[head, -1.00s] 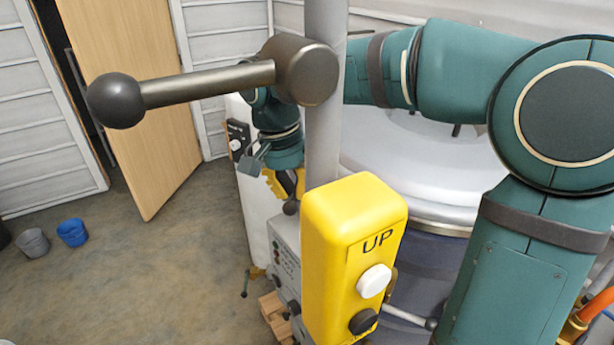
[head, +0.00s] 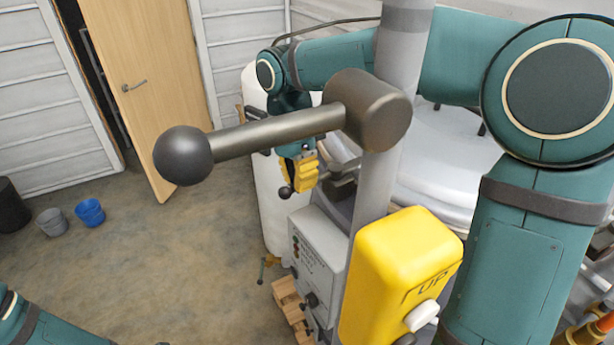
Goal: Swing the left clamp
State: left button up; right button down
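My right arm comes in from the right and passes behind a grey post (head: 372,200). Its wrist hangs down beyond the post, with the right gripper (head: 297,170) at its lower end. Yellow parts show at the gripper, close to a small dark ball-ended lever (head: 285,192) that looks like the left clamp's handle. I cannot tell whether the fingers touch or enclose it. The clamp's body is mostly hidden by the gripper and post. Part of my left arm shows at the lower left corner; its gripper is out of view.
A large ball-ended handle (head: 270,135) sticks out left from the post in the foreground. A yellow UP button box (head: 400,270) is below it. A grey control box (head: 318,255) and white vessel lid (head: 450,155) stand behind. Buckets (head: 90,211) lie left on open floor.

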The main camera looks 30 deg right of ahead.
jog(key=shift+f, duration=0.2)
jog(key=c, duration=1)
grip_release()
jog(key=shift+w, duration=0.1)
jog(key=shift+r, duration=0.2)
notch_tip(320, 180, up, 12)
jog(key=w, duration=0.2)
jog(key=shift+w+f, duration=0.15)
jog(key=shift+f, duration=0.05)
